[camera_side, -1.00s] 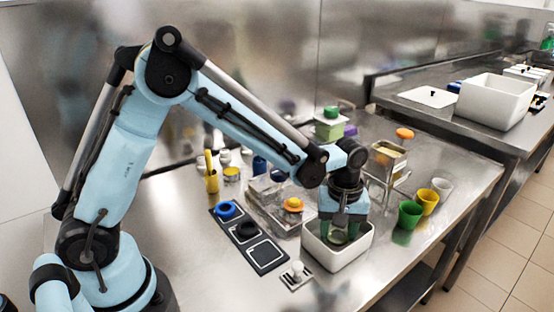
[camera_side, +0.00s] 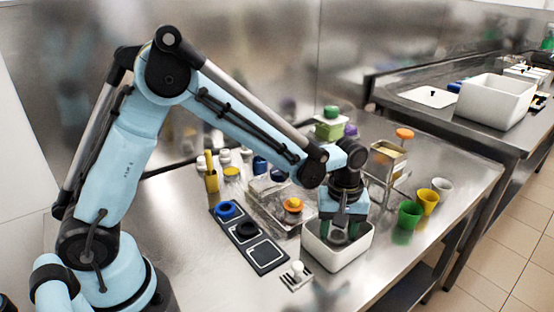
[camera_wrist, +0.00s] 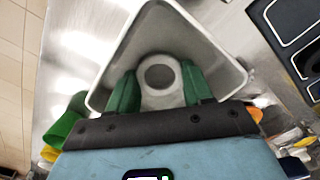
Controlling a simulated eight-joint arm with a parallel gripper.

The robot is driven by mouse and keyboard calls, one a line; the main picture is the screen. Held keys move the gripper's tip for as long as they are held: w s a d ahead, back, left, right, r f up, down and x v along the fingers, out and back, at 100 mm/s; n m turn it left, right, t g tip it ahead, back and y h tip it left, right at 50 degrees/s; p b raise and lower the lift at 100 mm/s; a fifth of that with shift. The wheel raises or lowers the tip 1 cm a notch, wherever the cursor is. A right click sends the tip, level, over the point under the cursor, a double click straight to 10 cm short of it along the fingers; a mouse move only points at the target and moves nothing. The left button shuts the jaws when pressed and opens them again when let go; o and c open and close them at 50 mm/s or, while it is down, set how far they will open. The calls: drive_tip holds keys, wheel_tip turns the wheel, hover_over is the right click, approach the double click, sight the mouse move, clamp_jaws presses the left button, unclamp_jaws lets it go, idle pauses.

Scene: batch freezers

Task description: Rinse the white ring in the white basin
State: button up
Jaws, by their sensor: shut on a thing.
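The white basin (camera_side: 338,261) stands on the steel table and also fills the upper middle of the wrist view (camera_wrist: 222,72). My gripper (camera_side: 338,236) points down into it, with its green fingertips inside the walls. In the wrist view the white ring (camera_wrist: 160,58) lies between the two green fingers, its round hole facing the camera, and my gripper (camera_wrist: 160,82) is shut on it. The ring's lower part is partly hidden near the gripper. I cannot tell whether it touches the basin floor.
A black tray (camera_side: 261,254) with a blue ring (camera_side: 225,209) and a black ring (camera_side: 245,230) lies left of the basin. Green (camera_side: 409,214), yellow (camera_side: 428,202) and white (camera_side: 442,187) cups stand to its right. A small slotted stand (camera_side: 297,276) is in front.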

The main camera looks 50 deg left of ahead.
drive_tip(key=shift+r, duration=0.1)
wheel_tip(320, 180, up, 8)
idle(1.2)
idle(2.0)
drive_tip(key=shift+r, duration=1.9)
